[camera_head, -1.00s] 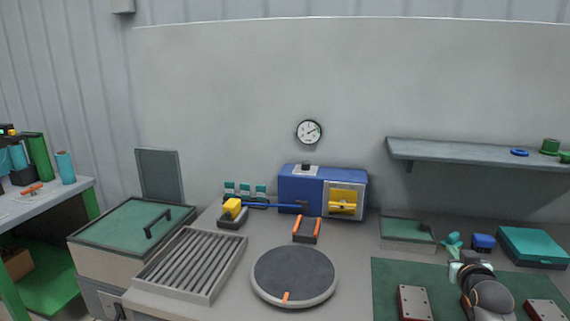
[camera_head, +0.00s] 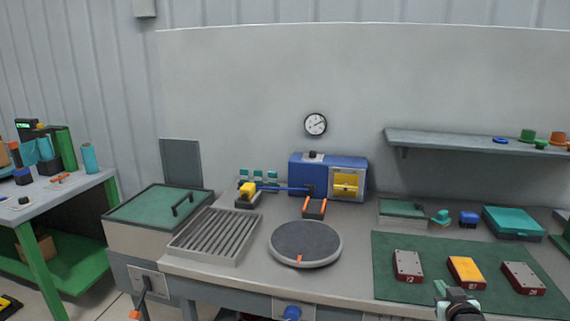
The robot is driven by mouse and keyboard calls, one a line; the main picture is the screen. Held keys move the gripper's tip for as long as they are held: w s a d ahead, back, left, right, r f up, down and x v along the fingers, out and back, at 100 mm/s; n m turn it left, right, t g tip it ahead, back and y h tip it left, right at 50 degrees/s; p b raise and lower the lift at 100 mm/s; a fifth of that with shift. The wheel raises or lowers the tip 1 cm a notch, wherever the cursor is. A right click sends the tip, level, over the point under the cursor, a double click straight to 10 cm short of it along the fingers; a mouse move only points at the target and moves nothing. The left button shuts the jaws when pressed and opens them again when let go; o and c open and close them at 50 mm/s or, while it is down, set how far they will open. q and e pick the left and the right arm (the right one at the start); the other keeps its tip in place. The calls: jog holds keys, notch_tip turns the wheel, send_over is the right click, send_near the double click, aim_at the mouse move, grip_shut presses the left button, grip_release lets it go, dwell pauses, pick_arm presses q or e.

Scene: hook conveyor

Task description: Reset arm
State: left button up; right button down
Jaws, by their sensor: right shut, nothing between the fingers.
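My right gripper (camera_head: 441,289) shows at the bottom right, in front of the green mat's near edge, with its arm coming in from below. It is shut and holds nothing. The green mat (camera_head: 397,249) carries a dark red block (camera_head: 408,265), a yellow-topped block (camera_head: 466,269) and another dark red block (camera_head: 523,278). The gripper is below and apart from the blocks in the picture. My left gripper is out of view.
A round turntable (camera_head: 305,242) and a slatted tray (camera_head: 215,235) sit on the grey bench. A blue machine (camera_head: 328,177) stands behind. A teal case (camera_head: 513,222) is at the back right, under a wall shelf (camera_head: 455,142). A green-lidded bin (camera_head: 150,207) stands left.

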jog(key=s+a+f+n+g+y, duration=0.1)
jog(key=s+a+f+y, duration=0.1)
jog(key=s+a+f, duration=0.55)
jog(key=s+a+f+n+g+y, duration=0.15)
jog(key=s+a+f, duration=0.35)
jog(key=s+f, duration=0.5)
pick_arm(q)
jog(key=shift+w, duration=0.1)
pick_arm(e)
jog(key=s+a+f+g+y, duration=0.1)
jog(key=s+a, duration=0.3)
jog(key=s, duration=0.4)
jog(key=s+a+f+g+y, duration=0.1)
jog(key=s+a+f, duration=0.2)
jog(key=s, duration=0.5)
jog(key=shift+s+a+f, duration=0.35)
jog(key=shift+a+f, duration=0.05)
jog(key=shift+a, duration=0.4)
